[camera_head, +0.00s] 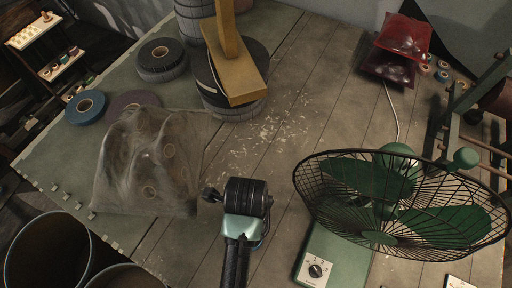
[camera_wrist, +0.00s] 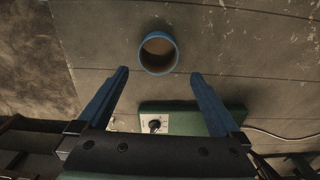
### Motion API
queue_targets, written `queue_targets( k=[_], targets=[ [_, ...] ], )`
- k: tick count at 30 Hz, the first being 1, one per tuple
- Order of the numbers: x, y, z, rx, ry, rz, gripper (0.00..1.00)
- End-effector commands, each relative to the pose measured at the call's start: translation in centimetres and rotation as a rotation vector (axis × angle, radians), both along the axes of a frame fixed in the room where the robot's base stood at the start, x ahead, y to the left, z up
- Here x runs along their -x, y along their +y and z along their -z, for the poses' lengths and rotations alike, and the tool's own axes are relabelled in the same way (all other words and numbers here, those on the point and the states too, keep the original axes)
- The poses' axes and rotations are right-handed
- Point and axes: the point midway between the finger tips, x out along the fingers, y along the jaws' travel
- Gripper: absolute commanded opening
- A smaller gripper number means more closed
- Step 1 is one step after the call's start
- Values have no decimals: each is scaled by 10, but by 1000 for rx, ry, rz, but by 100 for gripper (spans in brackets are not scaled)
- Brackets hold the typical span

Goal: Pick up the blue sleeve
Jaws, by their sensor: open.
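The blue sleeve (camera_wrist: 144,59) is a short round tube, seen from above in the wrist view with its opening facing up. It appears to stand upright on the grey table, upper middle of that view. My gripper (camera_wrist: 158,77) is open, its two dark blue fingers apart and nothing between them. The fingertips lie to either side of the sleeve's near edge in the picture. I cannot tell their height above it. In the head view my wrist (camera_head: 245,197) hangs over the table left of the fan and hides the fingers. I cannot make out the sleeve there.
A green fan (camera_head: 400,200) stands close right; its base (camera_wrist: 185,117) is near my gripper. A translucent bag of rolls (camera_head: 120,165) lies left. Tape rolls (camera_head: 162,58) and a wooden block (camera_head: 238,78) are behind. Red bags (camera_head: 403,36) lie far right. The middle table is clear.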

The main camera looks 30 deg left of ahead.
Motion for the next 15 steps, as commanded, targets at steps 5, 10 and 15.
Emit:
queue_targets(
  k=[5, 10, 15],
  targets=[
    [1, 0, 34, 2, 5, -1, 100],
    [0, 0, 60, 1, 2, 0, 100],
    [0, 0, 71, 0, 0, 0, 100]
  ],
)
